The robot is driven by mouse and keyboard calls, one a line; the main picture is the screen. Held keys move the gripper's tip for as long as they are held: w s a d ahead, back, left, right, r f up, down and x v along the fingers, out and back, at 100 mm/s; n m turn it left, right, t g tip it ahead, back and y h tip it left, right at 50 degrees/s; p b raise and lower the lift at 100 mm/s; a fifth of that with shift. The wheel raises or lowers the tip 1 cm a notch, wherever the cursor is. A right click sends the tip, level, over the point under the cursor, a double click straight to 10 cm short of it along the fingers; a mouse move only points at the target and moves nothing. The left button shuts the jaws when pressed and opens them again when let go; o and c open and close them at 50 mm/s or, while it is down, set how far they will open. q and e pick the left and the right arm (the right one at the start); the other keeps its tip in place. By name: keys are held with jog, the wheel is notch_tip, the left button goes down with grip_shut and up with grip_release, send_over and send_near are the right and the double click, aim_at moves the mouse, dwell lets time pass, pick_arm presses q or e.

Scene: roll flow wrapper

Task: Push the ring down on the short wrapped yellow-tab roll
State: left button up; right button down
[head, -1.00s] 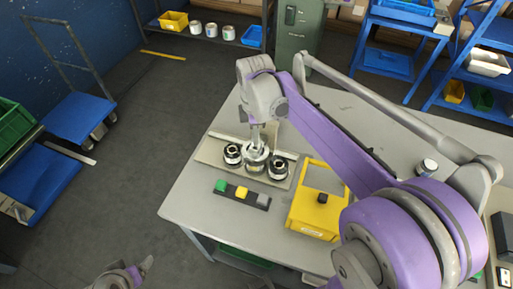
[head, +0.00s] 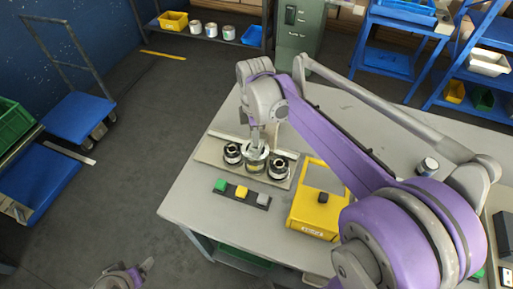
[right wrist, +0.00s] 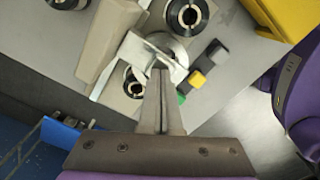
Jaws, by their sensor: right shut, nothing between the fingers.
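Three short rolls stand in a row on a flat light plate (head: 212,150): a left roll (head: 232,154), a middle roll (head: 257,166) behind the yellow block, and a right roll (head: 279,168). My right gripper (head: 257,152) points down, shut and empty, at the top of the middle roll. In the right wrist view its fingers (right wrist: 162,72) lie over a pale, bright piece at the middle roll (right wrist: 165,45) and hide part of it. I cannot tell whether they touch, or how the ring sits. My left gripper (head: 147,264) is at the bottom edge, away from the table.
A dark strip with a green block (head: 221,185), a yellow block (head: 241,192) and a grey block (head: 263,199) lies in front of the plate. A small round container (head: 427,166) stands farther right on the table.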

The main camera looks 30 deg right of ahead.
jog(key=shift+f+b, duration=0.9)
jog(key=shift+f, duration=0.75)
pick_arm(q)
jog(key=shift+s+f, duration=0.25)
jog(key=shift+f, duration=0.85)
jog(key=shift+r, duration=0.1)
pick_arm(e)
jog(key=shift+r, duration=0.15)
jog(key=shift+r+p, duration=2.7)
jog(key=shift+r, duration=1.55)
pick_arm(q)
notch_tip(320, 180, up, 6)
jog(key=w, duration=0.2)
jog(key=shift+r, duration=0.2)
pick_arm(e)
jog(key=shift+w+f, duration=0.1)
pick_arm(q)
jog(key=shift+s, duration=0.1)
